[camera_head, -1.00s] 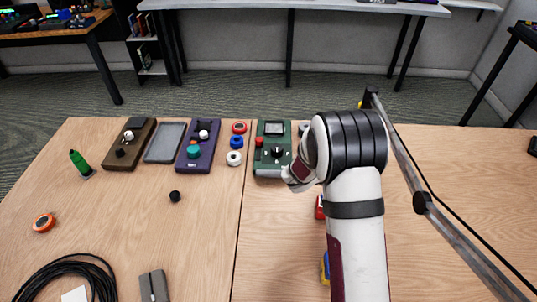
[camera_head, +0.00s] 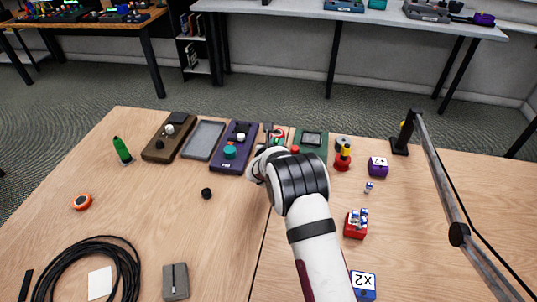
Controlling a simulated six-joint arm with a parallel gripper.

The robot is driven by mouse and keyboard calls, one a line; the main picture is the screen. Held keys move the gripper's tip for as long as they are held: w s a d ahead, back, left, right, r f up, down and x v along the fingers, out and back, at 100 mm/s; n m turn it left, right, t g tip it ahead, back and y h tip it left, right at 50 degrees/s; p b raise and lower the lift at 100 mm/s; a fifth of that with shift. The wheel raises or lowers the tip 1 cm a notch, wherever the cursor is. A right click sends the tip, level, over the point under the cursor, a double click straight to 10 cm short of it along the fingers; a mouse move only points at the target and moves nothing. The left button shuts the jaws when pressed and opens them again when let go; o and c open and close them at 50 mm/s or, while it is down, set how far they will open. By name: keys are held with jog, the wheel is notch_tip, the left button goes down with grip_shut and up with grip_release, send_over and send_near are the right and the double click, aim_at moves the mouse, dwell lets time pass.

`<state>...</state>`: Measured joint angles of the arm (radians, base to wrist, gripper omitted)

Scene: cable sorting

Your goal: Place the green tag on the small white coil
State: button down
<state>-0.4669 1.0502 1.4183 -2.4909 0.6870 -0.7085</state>
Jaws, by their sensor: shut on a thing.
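My gripper (camera_head: 270,142) is over the column of small coils between the purple device and the green device. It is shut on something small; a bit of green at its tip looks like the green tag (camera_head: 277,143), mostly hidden. The red coil (camera_head: 279,131) shows just beyond the fingers. The small white coil is hidden behind my gripper and wrist, so I cannot tell whether the tag touches it.
The purple device (camera_head: 235,148) stands close on the left and the green device (camera_head: 312,143) close on the right. A spool stand (camera_head: 343,156), a purple box (camera_head: 377,167) and a red box (camera_head: 356,224) stand further right.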

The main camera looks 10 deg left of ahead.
jog(key=a, duration=0.1)
jog(key=f, duration=0.1)
jog(key=a, duration=0.1)
jog(key=shift+w+a+f, duration=0.25)
jog(key=shift+a+f, duration=0.05)
jog(key=shift+f, duration=0.1)
notch_tip(320, 180, down, 3)
jog(key=shift+f, duration=0.45)
jog(key=c, duration=0.8)
grip_release()
jog(key=shift+f, duration=0.15)
